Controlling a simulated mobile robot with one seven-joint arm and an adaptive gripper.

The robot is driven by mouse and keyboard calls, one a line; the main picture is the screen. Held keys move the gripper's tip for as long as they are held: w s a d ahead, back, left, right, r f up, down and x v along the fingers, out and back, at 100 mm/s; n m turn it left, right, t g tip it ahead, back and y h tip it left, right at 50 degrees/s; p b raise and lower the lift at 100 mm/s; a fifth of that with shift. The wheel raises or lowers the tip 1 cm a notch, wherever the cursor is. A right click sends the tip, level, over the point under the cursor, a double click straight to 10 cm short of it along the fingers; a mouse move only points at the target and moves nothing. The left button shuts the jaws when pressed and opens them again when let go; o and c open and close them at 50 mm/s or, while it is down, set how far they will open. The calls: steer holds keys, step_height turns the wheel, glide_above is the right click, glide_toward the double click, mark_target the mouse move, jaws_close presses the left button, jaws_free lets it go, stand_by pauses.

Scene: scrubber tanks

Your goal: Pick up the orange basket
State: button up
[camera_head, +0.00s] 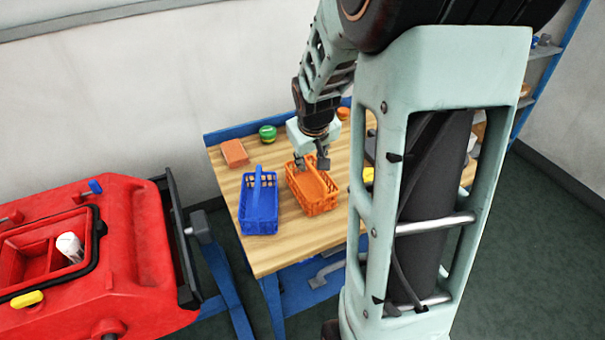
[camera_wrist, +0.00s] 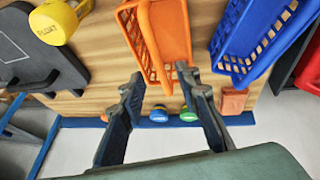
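The orange basket (camera_head: 317,203) stands on the wooden table, right of a blue basket (camera_head: 259,212). Its handle runs along its top. My gripper (camera_head: 312,164) is open over the far end of the orange basket, pointing down. In the wrist view, the two fingers are spread apart, and the orange basket (camera_wrist: 172,35) lies just beyond the fingertips (camera_wrist: 160,76). The near end of its handle shows between them. Nothing is held. I cannot tell whether the fingertips touch the basket.
The wooden table (camera_head: 283,247) also bears an orange-red block (camera_head: 234,153), a green-lidded item (camera_head: 267,134) and a yellow weight (camera_wrist: 58,20). A red scrubber machine (camera_head: 130,255) stands left of the table. My arm hides part of the table's right side.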

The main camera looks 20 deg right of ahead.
mark_target(310, 166)
steer(key=shift+w+x, duration=0.1)
steer(key=shift+x, duration=1.15)
steer(key=shift+w+x, duration=0.15)
steer(key=shift+x, duration=1.1)
steer(key=shift+f, duration=0.15)
jaws_close()
